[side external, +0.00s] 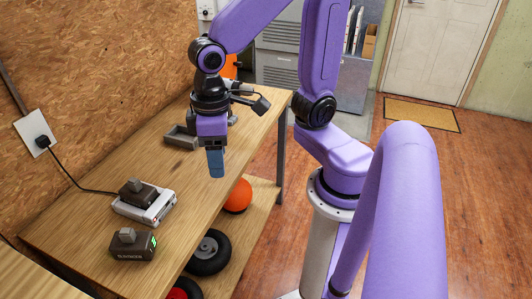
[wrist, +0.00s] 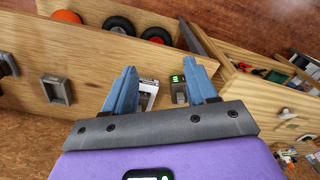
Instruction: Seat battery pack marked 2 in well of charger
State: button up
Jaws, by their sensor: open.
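A dark battery pack (side external: 133,244) with a grey raised block on top and a small green light on its side stands upright near the table's near end. It also shows in the wrist view (wrist: 179,92). Its number is too small to read. The pale charger (side external: 158,208) lies just beyond it, with another dark pack (side external: 137,193) sitting on its left part. The charger is partly hidden by a finger in the wrist view (wrist: 151,91). My gripper (side external: 215,164) is open and empty above the table, apart from both packs and the charger, farther along the table.
A grey open holder (side external: 180,137) stands against the wall side of the table. A black cord (side external: 78,184) runs from the wall outlet (side external: 36,137) to the charger. An orange ball (side external: 238,196) and wheels (side external: 208,252) lie on the lower shelf. The tabletop between holder and charger is clear.

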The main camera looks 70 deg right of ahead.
jog(key=s+d+f+n, duration=0.1)
jog(key=s+d+n, duration=0.3)
jog(key=s+n, duration=0.3)
jog(key=shift+s+d, duration=0.25)
jog(key=shift+s, duration=0.6)
